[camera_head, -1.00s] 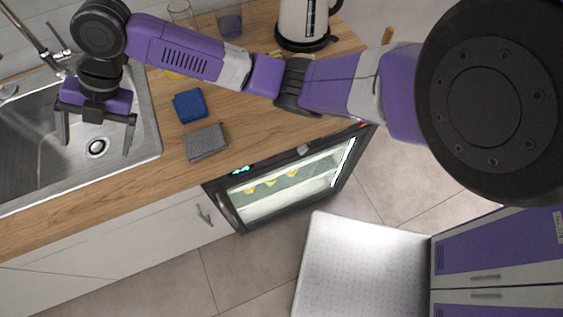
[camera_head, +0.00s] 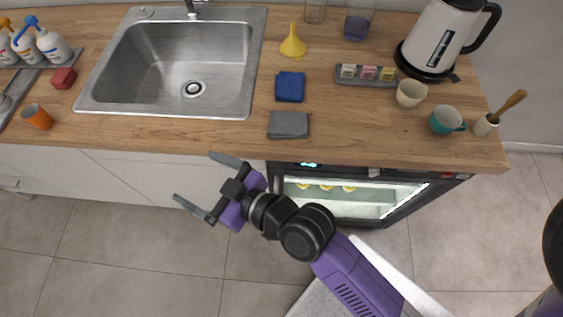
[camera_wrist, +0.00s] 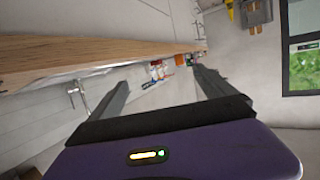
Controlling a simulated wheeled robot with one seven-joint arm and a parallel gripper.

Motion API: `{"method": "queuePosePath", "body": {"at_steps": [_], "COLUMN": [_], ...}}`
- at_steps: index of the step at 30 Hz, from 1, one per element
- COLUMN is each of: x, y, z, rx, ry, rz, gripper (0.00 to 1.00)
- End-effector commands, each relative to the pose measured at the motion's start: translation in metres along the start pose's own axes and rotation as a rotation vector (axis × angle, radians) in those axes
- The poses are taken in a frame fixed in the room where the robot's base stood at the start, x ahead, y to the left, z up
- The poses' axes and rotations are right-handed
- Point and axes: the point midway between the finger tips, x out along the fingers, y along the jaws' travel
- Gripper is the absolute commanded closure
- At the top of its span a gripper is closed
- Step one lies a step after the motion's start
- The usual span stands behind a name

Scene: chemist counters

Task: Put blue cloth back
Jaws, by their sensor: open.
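The blue cloth (camera_head: 290,87) lies folded on the wooden counter, right of the sink, in the head view. A folded grey cloth (camera_head: 288,125) lies just in front of it, near the counter's front edge. My gripper (camera_head: 193,181) is open and empty, in front of the counter and left of both cloths, apart from them. In the wrist view my gripper's two fingers (camera_wrist: 160,90) are spread with nothing between them. The blue cloth is not visible in the wrist view.
The sink (camera_head: 178,62) is empty. A yellow funnel (camera_head: 293,42), a small tray (camera_head: 366,81), a white cup (camera_head: 410,93), a teal cup (camera_head: 446,120) and a kettle (camera_head: 437,40) stand on the counter. Spray bottles (camera_head: 50,45), a red block (camera_head: 63,78) and an orange cup (camera_head: 37,117) are at left.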

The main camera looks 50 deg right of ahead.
Motion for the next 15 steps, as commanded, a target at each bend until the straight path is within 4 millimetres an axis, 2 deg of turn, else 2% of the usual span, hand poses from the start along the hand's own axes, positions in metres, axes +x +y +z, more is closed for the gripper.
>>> {"method": "queuePosePath", "body": {"at_steps": [1,3,7,11,15], "x": [-0.023,-0.053,-0.111,-0.17,-0.225], "y": [-0.001,0.005,0.017,0.031,0.045], "z": [0.015,0.029,0.049,0.055,0.049], "rx": [0.037,0.075,0.117,0.121,0.098], "ry": [-0.017,-0.027,-0.041,-0.041,-0.031], "rz": [0.033,0.083,0.163,0.216,0.235], "gripper": [0.06,0.06,0.06,0.06,0.06]}}
